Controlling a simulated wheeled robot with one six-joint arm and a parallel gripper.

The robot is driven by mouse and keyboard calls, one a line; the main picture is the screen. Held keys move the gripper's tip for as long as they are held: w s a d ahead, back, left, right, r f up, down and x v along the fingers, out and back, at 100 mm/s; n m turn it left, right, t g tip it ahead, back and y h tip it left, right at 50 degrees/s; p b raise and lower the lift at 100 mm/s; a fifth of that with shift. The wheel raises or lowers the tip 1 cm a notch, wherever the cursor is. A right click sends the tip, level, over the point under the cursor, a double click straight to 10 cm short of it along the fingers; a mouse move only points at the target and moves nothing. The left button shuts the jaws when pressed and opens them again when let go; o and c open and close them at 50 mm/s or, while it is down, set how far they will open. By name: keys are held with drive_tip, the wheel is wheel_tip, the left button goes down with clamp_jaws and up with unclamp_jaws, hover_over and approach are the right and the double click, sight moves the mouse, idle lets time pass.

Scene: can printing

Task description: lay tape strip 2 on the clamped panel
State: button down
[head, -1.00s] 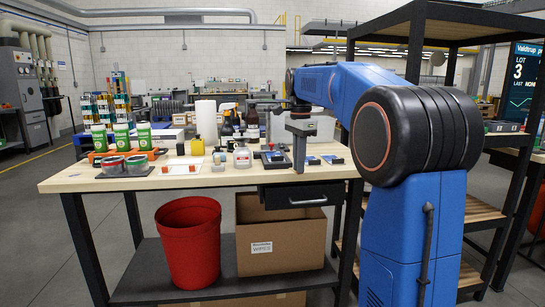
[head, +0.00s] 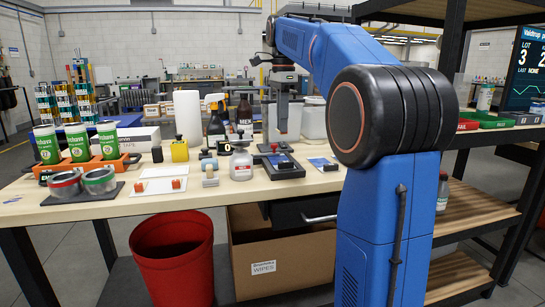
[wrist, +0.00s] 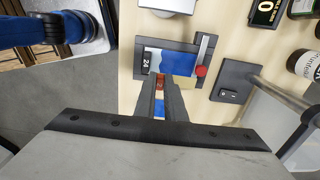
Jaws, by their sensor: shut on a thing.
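The clamped panel (wrist: 180,63) is blue and sits in a dark clamp fixture with a red knob (wrist: 201,71) and a "24" label. In the head view the fixture (head: 285,168) is near the bench's front edge. My gripper (wrist: 160,84) points down by the panel's near edge. It is shut on a small orange-red tab (wrist: 160,80), which I take as part of tape strip 2.
White cards with orange-red tabs (head: 176,184) lie left on the bench. A dark switch box (wrist: 235,80) is close beside the fixture. A blue card (head: 321,164) lies to its right.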

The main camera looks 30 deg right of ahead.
drive_tip(key=shift+w+f, duration=0.1)
drive_tip(key=shift+f, duration=4.8)
drive_tip(key=c, duration=2.1)
unclamp_jaws()
drive_tip(key=shift+f, duration=0.1)
wheel_tip(320, 180, up, 12)
drive_tip(key=shift+r, duration=0.15)
drive_tip(key=s+a+f+n+t, duration=0.1)
drive_tip(key=s+a+f+n, duration=0.4)
drive_tip(key=s+f, duration=0.5)
drive_tip(key=s+a+f+n+t, duration=0.2)
drive_tip(key=s+a+f+n, duration=0.3)
drive_tip(key=s+f+n, duration=0.4)
drive_tip(key=s+a+f+n+t, duration=0.1)
drive_tip(key=s+a+f+n, duration=0.5)
drive_tip(key=s+f, duration=0.5)
wheel_tip(320, 180, down, 3)
drive_tip(key=shift+s+n+t, duration=0.15)
drive_tip(key=shift+n+t, duration=0.25)
drive_tip(key=shift+n, duration=0.2)
